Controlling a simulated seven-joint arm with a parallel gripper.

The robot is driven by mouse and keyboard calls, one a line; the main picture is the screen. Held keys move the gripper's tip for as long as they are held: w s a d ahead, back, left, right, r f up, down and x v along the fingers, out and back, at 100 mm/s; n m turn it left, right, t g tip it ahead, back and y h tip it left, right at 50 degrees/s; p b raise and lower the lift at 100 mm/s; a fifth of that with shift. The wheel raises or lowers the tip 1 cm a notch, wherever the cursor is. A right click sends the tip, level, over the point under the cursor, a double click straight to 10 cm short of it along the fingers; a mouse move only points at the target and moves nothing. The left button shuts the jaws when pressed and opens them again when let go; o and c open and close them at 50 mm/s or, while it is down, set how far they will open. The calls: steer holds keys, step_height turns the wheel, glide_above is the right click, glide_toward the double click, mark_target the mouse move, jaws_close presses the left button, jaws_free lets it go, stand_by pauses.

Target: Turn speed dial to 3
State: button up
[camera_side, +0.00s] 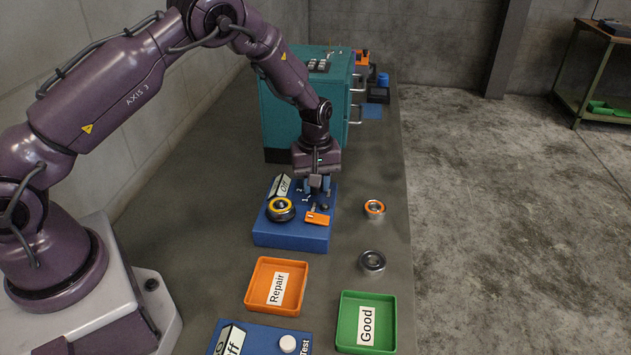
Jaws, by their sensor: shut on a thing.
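My gripper (317,187) points straight down over the back right of a blue test box (290,238). Its fingers are shut on the speed dial, which they mostly hide. White number marks lie on the box top just left of the fingers; they are small, and I cannot read where the dial points. A tilted white sign reading "Off" (282,186) stands at the box's back left.
On the same box sit a yellow-ringed bearing (281,208) and an orange part (317,218), close to my fingers. An orange-ringed bearing (375,208) and a grey ring (372,262) lie to the right. Orange "Repair" (253,300) and green "Good" (344,337) trays stand in front. A teal cabinet (285,125) stands behind.

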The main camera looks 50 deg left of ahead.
steer(key=shift+m, duration=0.9)
steer(key=o, duration=0.9)
steer(key=shift+r, duration=0.1)
step_height(320, 180, up, 13)
steer(key=shift+f, duration=0.1)
steer(key=shift+m, duration=0.3)
